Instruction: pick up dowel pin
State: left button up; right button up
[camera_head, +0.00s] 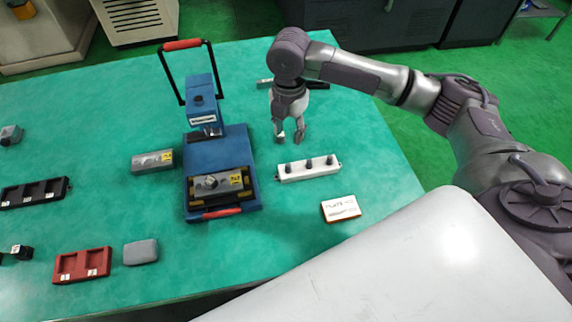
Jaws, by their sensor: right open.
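A white block (296,174) lies on the green table right of the blue press. Three short dark upright pegs (309,163) stand in it, which may be the dowel pins; they are too small to tell for sure. My right gripper (290,140) points down behind the white block, a little toward the far side. Its two fingers are apart and nothing shows between them. It looks clear of the pegs. My left gripper is not in view.
A blue press (217,145) with a red-topped handle stands mid-table. A grey block (145,162) is left of it. A red tray (82,264), grey box (140,252) and black tray (35,193) are at left.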

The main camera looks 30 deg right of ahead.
send_over(288, 165)
jog(key=f, duration=0.6)
jog(key=shift+w+d+f+p, duration=0.2)
jog(key=shift+w+p, duration=0.1)
jog(key=shift+f, duration=0.5)
jog(key=shift+s+f, duration=0.1)
jog(key=shift+f, duration=0.3)
jog(key=f, duration=0.1)
jog(key=f+p, duration=0.1)
jog(key=f, duration=0.1)
jog(key=shift+s+a+f, duration=0.15)
jog(key=shift+s+f, duration=0.05)
jog(key=shift+f, duration=0.45)
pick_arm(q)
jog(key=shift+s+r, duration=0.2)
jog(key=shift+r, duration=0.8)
pick_arm(e)
jog(key=shift+c, duration=0.2)
grip_shut()
